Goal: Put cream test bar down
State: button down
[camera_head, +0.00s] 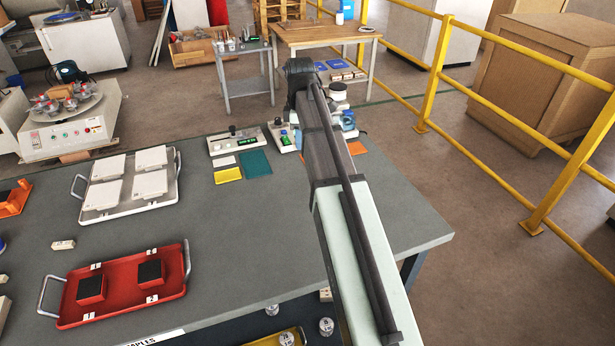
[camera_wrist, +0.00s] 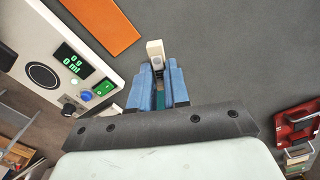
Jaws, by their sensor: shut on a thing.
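In the wrist view my gripper (camera_wrist: 157,85) has its blue fingers closed around a cream test bar (camera_wrist: 155,49). The bar's end sticks out past the fingertips, over bare grey table top (camera_wrist: 220,60). Whether the bar touches the table I cannot tell. In the head view my arm hides most of the gripper and the held bar. Another cream bar with dark marks (camera_head: 63,244) lies on the table at the left, between the white tray and the red tray.
A meter with a green display (camera_wrist: 72,62) and an orange mat (camera_wrist: 103,25) lie close to the gripper. A white tray of tiles (camera_head: 150,209), a red tray (camera_head: 120,310), a yellow mat (camera_head: 228,175) and a teal mat (camera_head: 256,164) are on the table. Its right part is clear.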

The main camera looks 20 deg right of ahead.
jog(key=shift+w+d+f+n, duration=0.15)
jog(key=shift+d+f+n, duration=0.5)
jog(key=shift+f, duration=0.95)
jog(key=shift+w+d+f+n, duration=0.25)
jog(key=shift+f+n, duration=0.7)
jog(key=shift+f, duration=0.7)
jog(key=shift+w+d+f+n, duration=0.1)
jog(key=shift+d+f+n, duration=0.6)
jog(key=shift+f, duration=0.9)
jog(key=shift+a+f, duration=0.15)
jog(key=c, duration=1.1)
grip_release()
notch_tip(320, 180, up, 12)
